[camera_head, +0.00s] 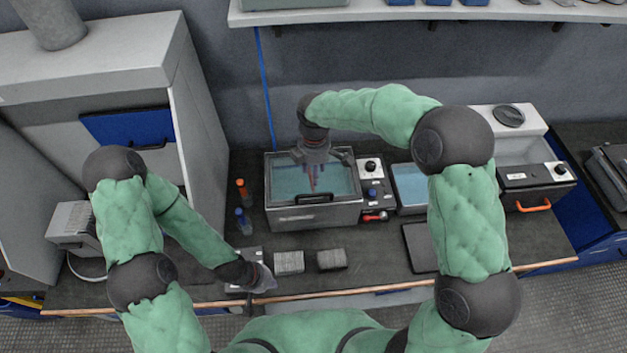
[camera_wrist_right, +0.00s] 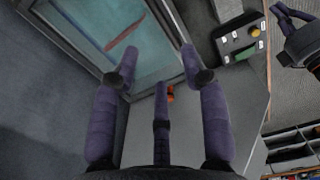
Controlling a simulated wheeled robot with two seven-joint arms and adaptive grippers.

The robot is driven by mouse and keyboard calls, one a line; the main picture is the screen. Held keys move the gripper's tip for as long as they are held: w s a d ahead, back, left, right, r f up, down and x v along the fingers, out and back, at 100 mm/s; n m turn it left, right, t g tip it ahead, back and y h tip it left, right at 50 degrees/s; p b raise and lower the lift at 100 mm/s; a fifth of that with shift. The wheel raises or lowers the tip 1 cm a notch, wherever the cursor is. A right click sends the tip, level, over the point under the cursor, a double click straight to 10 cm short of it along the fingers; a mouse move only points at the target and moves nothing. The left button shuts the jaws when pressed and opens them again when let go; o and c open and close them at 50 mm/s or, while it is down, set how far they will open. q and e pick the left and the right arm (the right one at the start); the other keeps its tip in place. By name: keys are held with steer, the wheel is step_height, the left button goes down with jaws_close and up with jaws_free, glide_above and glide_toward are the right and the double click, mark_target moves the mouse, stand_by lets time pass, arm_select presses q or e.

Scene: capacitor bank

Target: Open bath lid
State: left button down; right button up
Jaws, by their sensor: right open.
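The bath (camera_head: 318,217) is a grey box on the bench with teal liquid showing through its top. Its lid (camera_head: 348,155) looks like a dark-framed clear panel lying down over the bath, with a black handle (camera_head: 314,198) along the front. My right gripper (camera_head: 313,180) points down over the bath, apart from the handle as far as I can tell. In the right wrist view its fingers (camera_wrist_right: 159,62) are spread with nothing between them, and the framed bath top (camera_wrist_right: 88,30) lies beyond. My left gripper (camera_head: 266,281) is low by the bench's front edge; its fingers are too small to judge.
A control panel (camera_head: 373,180) with a knob and red lever adjoins the bath. A second teal bath (camera_head: 410,185) stands to its right. Two grey blocks (camera_head: 289,262) (camera_head: 332,259) lie in front. Orange and blue bottles (camera_head: 242,190) (camera_head: 243,221) stand left.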

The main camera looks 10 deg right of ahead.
glide_above(314, 190)
steer(key=s, duration=0.4)
steer(key=f, duration=1)
steer(key=shift+w+a+f+b, duration=0.15)
steer(key=shift+w+f+b, duration=0.05)
steer(key=shift+f+b, duration=0.2)
steer(key=shift+r, duration=0.1)
jaws_close()
